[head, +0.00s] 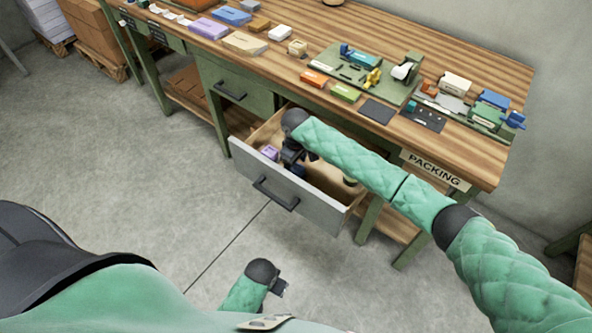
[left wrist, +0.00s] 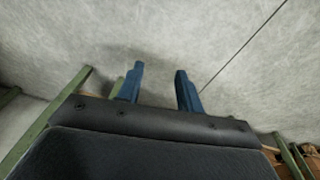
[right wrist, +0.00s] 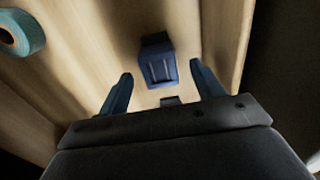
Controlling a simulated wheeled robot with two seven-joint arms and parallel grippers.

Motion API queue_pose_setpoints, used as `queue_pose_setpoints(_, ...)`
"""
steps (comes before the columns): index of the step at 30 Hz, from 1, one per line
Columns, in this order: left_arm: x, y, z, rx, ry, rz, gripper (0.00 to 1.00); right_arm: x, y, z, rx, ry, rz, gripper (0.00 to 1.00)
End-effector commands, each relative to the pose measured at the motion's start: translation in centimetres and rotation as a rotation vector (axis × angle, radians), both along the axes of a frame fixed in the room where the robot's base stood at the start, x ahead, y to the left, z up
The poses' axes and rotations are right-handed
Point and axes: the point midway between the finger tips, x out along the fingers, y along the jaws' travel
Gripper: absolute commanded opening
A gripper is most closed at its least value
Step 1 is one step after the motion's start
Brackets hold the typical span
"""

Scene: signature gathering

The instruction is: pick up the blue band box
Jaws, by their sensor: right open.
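A dark blue box (right wrist: 158,62), which looks like the blue band box, lies on the wooden floor of the open drawer (head: 332,213). In the right wrist view it sits ahead of and between the fingers of my right gripper (right wrist: 161,76), which are apart and do not visibly touch it. In the head view my right gripper (head: 292,160) is down inside the drawer and partly hides what is there. My left gripper (left wrist: 160,72) is open and empty over the floor, away from the drawer; it also shows low in the head view (head: 279,288).
A purple item (head: 268,152) lies at the drawer's left. A teal roll (right wrist: 20,35) is in the drawer in the right wrist view. A small dark piece (right wrist: 170,101) shows nearer my palm. The drawer walls are close around my right gripper. The workbench (head: 440,62) above holds many items.

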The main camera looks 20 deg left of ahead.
Motion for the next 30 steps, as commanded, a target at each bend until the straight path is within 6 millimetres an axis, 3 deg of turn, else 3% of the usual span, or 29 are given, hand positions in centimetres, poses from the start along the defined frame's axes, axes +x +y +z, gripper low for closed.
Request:
queue_pose_setpoints(9,-0.7,0.5,-4.0,0.007,0.003,0.001,0.36,0.1,0.0,-2.8,0.000,0.000,-0.001,0.66)
queue_pose_setpoints(18,-0.8,0.5,-4.6,0.008,0.004,0.001,0.36,0.1,0.0,-3.2,0.001,-0.001,-0.001,0.66)
queue_pose_setpoints(19,-0.8,0.5,-4.6,0.008,0.004,0.001,0.36,0.1,0.0,-3.2,0.001,-0.001,-0.001,0.64)
queue_pose_setpoints(26,-0.8,0.5,-4.6,0.008,0.005,0.002,0.36,0.1,0.0,-3.2,0.001,-0.001,-0.001,0.19)
queue_pose_setpoints(30,-0.9,0.5,-4.6,0.007,0.005,0.001,0.36,0.2,0.0,-3.2,0.001,-0.001,-0.001,0.17)
